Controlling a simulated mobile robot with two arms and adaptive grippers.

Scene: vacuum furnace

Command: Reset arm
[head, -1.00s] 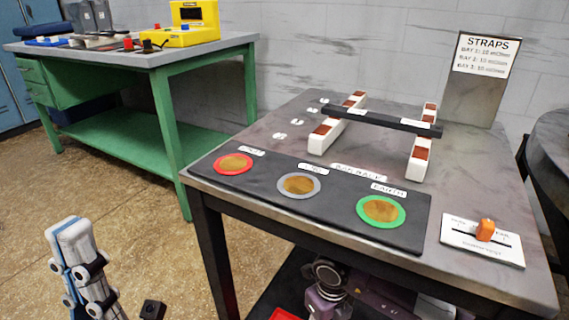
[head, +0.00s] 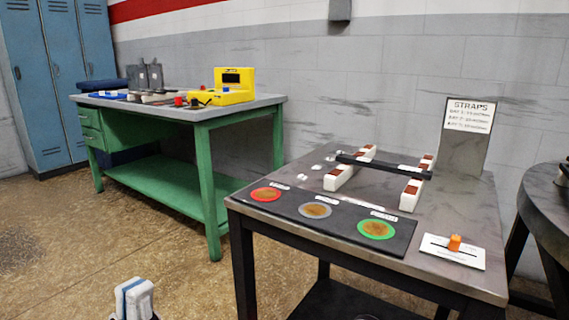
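My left gripper (head: 134,298) shows only in part at the bottom edge of the head view, low over the floor and left of the grey table. Its white and blue upper part shows, with the fingers together and nothing visible in them; the rest is cut off by the frame. It is apart from both tables. My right gripper is out of view.
The grey table (head: 460,205) holds a black mat (head: 343,222) with three ringed discs, two white rails (head: 412,190) bridged by a black bar (head: 380,163), an orange-knobbed slider plate (head: 452,250) and a STRAPS sign (head: 469,115). A green bench (head: 205,150) carries a yellow device (head: 228,88).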

